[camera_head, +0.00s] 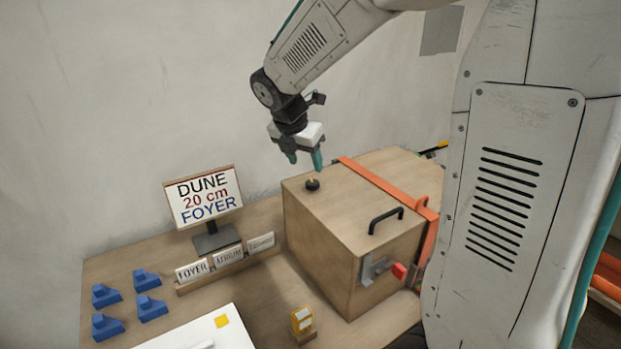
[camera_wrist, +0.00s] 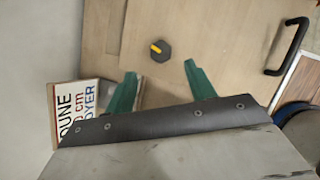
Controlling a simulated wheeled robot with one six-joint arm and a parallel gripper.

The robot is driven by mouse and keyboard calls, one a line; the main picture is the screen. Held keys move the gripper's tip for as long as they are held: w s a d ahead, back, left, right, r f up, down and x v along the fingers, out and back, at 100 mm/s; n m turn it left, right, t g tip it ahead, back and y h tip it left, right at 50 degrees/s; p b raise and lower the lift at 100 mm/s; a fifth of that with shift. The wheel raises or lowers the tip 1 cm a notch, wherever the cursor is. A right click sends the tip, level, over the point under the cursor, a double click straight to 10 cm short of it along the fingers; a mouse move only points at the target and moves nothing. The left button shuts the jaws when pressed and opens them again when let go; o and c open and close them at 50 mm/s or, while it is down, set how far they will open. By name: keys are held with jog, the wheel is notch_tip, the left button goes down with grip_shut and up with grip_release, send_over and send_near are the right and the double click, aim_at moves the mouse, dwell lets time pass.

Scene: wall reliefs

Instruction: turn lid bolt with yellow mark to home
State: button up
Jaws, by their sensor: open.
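The lid bolt (camera_head: 312,184) is a small dark knob with a yellow mark on top of a wooden crate (camera_head: 335,215). In the wrist view the bolt (camera_wrist: 160,50) is a dark, many-sided knob, and its yellow mark is a short bar pointing to the upper left of the knob. My gripper (camera_head: 305,163) has teal fingers and hangs above the crate lid near the bolt. In the wrist view my gripper (camera_wrist: 160,85) is open and empty, with the bolt lying beyond the fingertips, between their lines. The fingers do not touch the bolt.
An orange strap (camera_head: 385,185) crosses the lid, and a black handle (camera_head: 386,220) stands on it. A latch with a red tip (camera_head: 398,270) is on the crate's front. A sign (camera_head: 203,195), name plates (camera_head: 226,257) and several blue blocks (camera_head: 147,280) stand on the table left.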

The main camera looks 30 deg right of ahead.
aim_at(312, 183)
jog(key=x, duration=0.7)
jog(key=shift+f, duration=0.15)
jog(key=c, duration=1)
